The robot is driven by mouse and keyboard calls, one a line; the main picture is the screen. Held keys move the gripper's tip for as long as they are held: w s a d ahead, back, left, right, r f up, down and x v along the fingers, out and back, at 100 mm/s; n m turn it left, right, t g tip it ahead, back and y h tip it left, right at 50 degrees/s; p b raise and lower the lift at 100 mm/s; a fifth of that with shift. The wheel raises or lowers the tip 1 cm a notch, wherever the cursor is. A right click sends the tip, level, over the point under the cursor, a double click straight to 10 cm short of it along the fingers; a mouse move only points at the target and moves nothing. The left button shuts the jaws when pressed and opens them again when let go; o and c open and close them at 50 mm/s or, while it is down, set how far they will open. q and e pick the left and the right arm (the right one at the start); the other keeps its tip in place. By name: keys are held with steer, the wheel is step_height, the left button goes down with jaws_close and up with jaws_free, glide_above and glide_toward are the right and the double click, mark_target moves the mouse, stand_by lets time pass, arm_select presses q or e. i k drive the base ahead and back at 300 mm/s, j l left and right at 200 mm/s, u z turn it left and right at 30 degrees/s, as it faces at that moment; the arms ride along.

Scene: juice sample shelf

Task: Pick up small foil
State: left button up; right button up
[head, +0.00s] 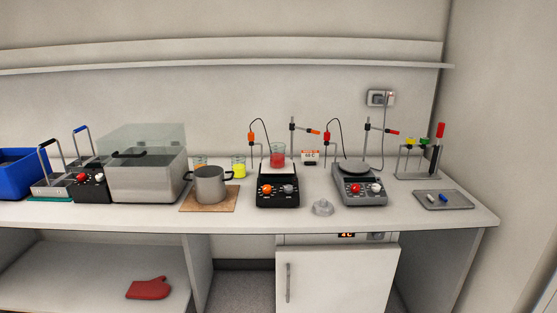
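A small crumpled silver-grey piece (323,208), which looks like the small foil, lies on the white bench top near its front edge. It sits between the black hot plate (277,191) on its left and the grey hot plate (359,188) on its right, apart from both. Nothing covers it. Neither of my grippers shows in the head view.
A steel pot (210,184) stands on a brown board (224,207) left of the black hot plate, which bears a red beaker (277,153). A grey tray (443,203) lies at the right. A lidded steel bath (147,180) stands left. The bench front around the foil is clear.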

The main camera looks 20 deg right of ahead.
mark_target(323, 208)
steer(key=z, duration=0.5)
steer(key=i+l+z, duration=0.2)
steer(key=z, duration=0.25)
steer(key=i+z, duration=0.3)
steer(key=z, duration=0.15)
steer(key=i+z, duration=0.3)
steer(key=z, duration=0.15)
